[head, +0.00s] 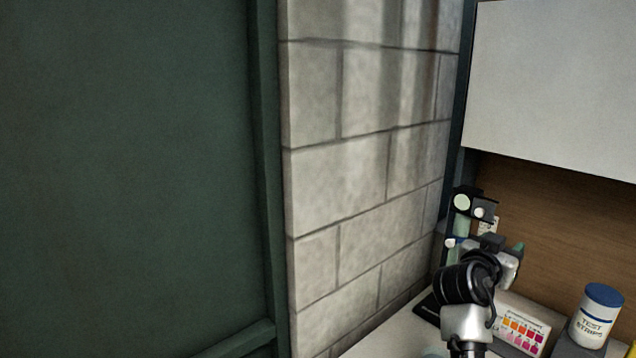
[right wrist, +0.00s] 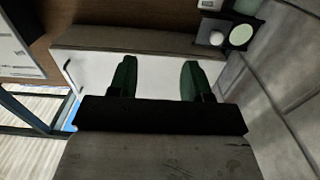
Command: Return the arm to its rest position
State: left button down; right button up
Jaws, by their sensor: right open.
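My right arm rises from the bottom of the head view, and its gripper (head: 511,250) is over the counter at the lower right, partly hidden behind my own wrist. One dark green fingertip shows there. In the right wrist view the two green fingers of the gripper (right wrist: 157,78) stand well apart with nothing between them. A pale surface lies behind the fingers. My left gripper is not in view.
A black stand with round discs (head: 462,202) is close behind my right gripper, by the block wall (head: 340,190). A colour chart (head: 522,331) and a blue-lidded test strips tub (head: 597,316) stand to the right. A white cabinet (head: 555,85) hangs above.

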jog(key=s+a+f+n+g+y, duration=0.1)
jog(key=s+a+f+n+y, duration=0.15)
jog(key=s+f, duration=0.65)
jog(key=s+a+f+n+g+y, duration=0.2)
jog(key=s+f+n+y, duration=0.3)
jog(key=f, duration=0.8)
jog(key=s+a+f+n+g+y, duration=0.2)
jog(key=s+a+f, duration=0.1)
jog(key=s, duration=0.5)
jog(key=s+a+f+n+g+y, duration=0.1)
jog(key=s+a+f+y, duration=0.2)
jog(key=s, duration=0.5)
jog(key=s+a+f+n+g+y, duration=0.2)
jog(key=s+a+f, duration=0.15)
jog(key=s, duration=0.45)
notch_tip(320, 180, down, 30)
jog(key=g+b, duration=0.1)
jog(key=b, duration=0.5)
pick_arm(q)
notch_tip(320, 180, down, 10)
jog(key=b, duration=0.4)
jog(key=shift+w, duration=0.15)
pick_arm(e)
jog(key=s+d+f+g, duration=0.1)
jog(key=s+d+f, duration=0.1)
jog(key=s+f, duration=1.5)
notch_tip(320, 180, down, 4)
jog(key=shift+d+r+g+h, duration=0.25)
jog(key=shift+d+g+h, duration=0.05)
jog(key=shift+d+h, duration=0.05)
